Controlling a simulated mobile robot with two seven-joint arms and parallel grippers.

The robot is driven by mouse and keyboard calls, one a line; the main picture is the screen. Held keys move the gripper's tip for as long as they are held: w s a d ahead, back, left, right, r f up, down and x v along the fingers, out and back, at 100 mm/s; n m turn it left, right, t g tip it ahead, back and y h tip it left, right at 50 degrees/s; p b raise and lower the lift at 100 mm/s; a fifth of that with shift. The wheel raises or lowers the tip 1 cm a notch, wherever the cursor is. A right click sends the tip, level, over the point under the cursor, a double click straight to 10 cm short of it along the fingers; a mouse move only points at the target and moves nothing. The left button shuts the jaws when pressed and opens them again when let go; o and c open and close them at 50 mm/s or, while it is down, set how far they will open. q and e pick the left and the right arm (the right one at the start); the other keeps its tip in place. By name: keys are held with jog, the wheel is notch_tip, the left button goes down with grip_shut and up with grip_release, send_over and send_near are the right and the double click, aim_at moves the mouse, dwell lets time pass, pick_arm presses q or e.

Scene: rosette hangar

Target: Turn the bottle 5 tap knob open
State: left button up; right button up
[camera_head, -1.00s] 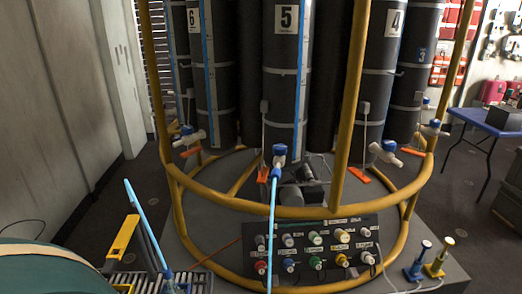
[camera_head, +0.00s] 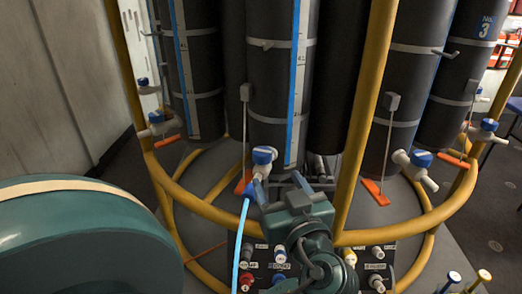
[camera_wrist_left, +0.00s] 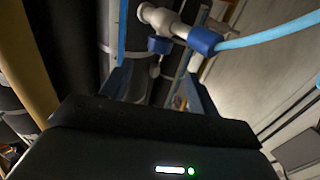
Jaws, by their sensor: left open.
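The bottle 5 tap has a white body (camera_head: 262,171) and a blue knob (camera_head: 264,155), low on the front of the dark centre bottle (camera_head: 268,90) in the head view. A light blue hose (camera_head: 240,245) hangs from its blue connector. My left gripper (camera_head: 280,184) is open just in front of and below the tap. In the left wrist view the blue knob (camera_wrist_left: 160,46) shows beyond the spread fingers (camera_wrist_left: 160,75), roughly between them, with the connector (camera_wrist_left: 203,40) at the right. I cannot tell whether a finger touches it. My right gripper is not in view.
A yellow tubular frame (camera_head: 205,208) curves around the bottles, with an upright (camera_head: 368,110) to the right of the tap. A connector panel (camera_head: 378,265) sits below, partly hidden by my arm. Another tap (camera_head: 415,165) stands to the right.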

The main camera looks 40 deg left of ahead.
aim_at(265, 159)
pick_arm(q)
jog(key=p+x, duration=0.2)
jog(key=x, duration=0.9)
jog(key=shift+w+a, duration=0.1)
jog(key=shift+w, duration=0.05)
jog(key=shift+c, duration=0.3)
jog(key=c, duration=0.9)
